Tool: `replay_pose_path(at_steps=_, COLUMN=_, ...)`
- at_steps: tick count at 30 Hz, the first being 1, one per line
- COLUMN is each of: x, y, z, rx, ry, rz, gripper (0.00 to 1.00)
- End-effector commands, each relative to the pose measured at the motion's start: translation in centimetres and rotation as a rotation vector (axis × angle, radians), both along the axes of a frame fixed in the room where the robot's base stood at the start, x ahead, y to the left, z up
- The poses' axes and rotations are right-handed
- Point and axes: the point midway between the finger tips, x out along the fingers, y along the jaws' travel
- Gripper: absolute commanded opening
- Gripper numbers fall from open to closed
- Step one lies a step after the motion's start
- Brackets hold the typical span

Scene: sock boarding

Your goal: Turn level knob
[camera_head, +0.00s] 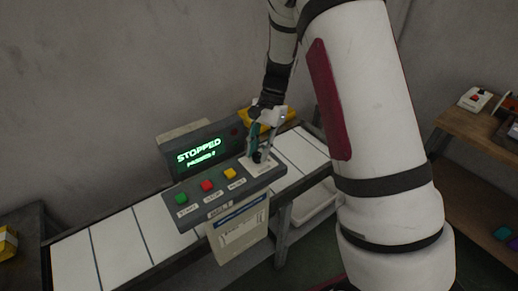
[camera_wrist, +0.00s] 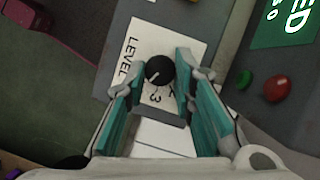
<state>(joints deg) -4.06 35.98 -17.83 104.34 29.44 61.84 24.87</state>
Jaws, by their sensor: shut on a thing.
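The level knob (camera_wrist: 160,70) is a round black knob with a pale pointer line. It stands on a white plate (camera_wrist: 128,32) printed "LEVEL", with a 3 readable near the knob; other marks are partly hidden. In the head view the knob (camera_head: 258,157) sits at the right end of the grey control panel (camera_head: 222,192), mostly covered by my gripper. My gripper (camera_head: 260,150) reaches down over it from above. In the wrist view its teal-sided fingers (camera_wrist: 160,73) are on both sides of the knob, shut on it.
Green (camera_head: 181,198), red (camera_head: 207,186) and yellow (camera_head: 230,173) buttons line the panel left of the knob. A display (camera_head: 199,153) behind reads "STOPPED" in green. The white-slatted conveyor (camera_head: 118,243) runs beneath. A wooden table (camera_head: 470,135) stands at the right.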

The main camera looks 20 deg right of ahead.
Motion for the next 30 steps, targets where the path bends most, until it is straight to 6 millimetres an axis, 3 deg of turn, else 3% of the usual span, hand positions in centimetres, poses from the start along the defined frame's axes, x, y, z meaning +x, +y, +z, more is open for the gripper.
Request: replay_pose_path(at_steps=30, x=0.49, y=0.78, z=-0.02, rx=0.0, ry=-0.001, rz=0.912, gripper=0.0)
